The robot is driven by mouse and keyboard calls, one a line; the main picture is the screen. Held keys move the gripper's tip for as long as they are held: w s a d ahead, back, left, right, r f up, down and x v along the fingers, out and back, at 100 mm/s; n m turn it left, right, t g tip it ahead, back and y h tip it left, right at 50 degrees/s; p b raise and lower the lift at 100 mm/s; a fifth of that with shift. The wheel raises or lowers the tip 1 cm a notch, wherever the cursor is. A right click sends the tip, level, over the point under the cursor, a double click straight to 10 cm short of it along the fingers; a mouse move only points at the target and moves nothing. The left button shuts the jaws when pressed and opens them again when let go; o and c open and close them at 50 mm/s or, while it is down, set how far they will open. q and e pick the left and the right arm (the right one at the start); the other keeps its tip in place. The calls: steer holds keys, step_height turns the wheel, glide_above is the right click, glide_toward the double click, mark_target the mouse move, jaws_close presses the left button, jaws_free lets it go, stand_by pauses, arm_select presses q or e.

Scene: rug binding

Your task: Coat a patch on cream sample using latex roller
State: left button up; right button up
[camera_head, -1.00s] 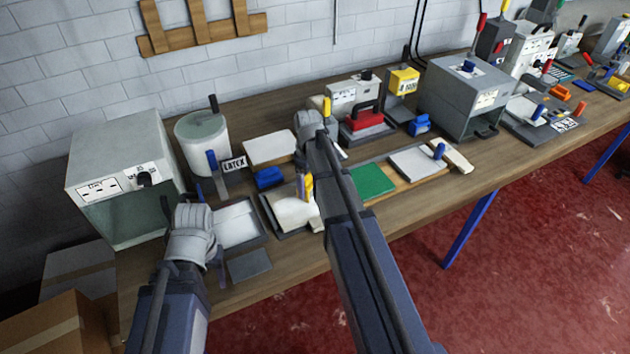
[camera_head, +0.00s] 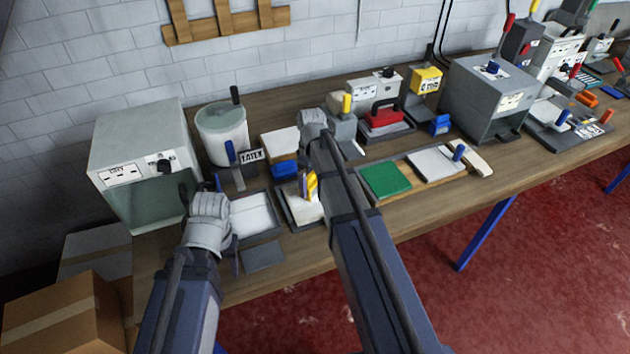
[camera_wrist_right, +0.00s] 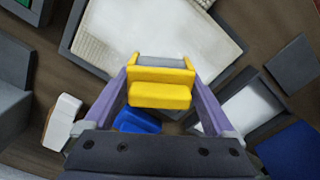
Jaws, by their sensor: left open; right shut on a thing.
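The cream sample (camera_head: 301,207) lies in a dark tray on the bench. In the right wrist view the cream sample (camera_wrist_right: 185,30) is mostly white, with a ribbed beige strip at the left. My right gripper (camera_head: 311,187) is shut on the yellow-handled latex roller (camera_head: 313,183). In the wrist view the roller (camera_wrist_right: 160,92) sits between the purple fingers, its grey cylinder over the sample's lower edge; I cannot tell if they touch. A tray of white latex (camera_head: 250,214) lies left of the sample. My left gripper (camera_head: 230,240) is open near that tray, its fingers mostly hidden.
A latex bucket (camera_head: 222,134) and grey oven-like box (camera_head: 145,160) stand behind at the left. A blue block (camera_head: 285,169) is behind the sample. A green patch (camera_head: 385,181) lies on a board to the right. A dark plate (camera_head: 263,256) lies near the front edge.

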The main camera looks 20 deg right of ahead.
steer(key=shift+a, duration=0.1)
arm_select(q)
steer(key=shift+f, duration=0.1)
arm_select(e)
steer(key=shift+s+a+f, duration=0.1)
steer(key=shift+a, duration=1.55)
steer(key=shift+a, duration=1.8)
steer(key=shift+w, duration=0.8)
steer(key=shift+d, duration=1.8)
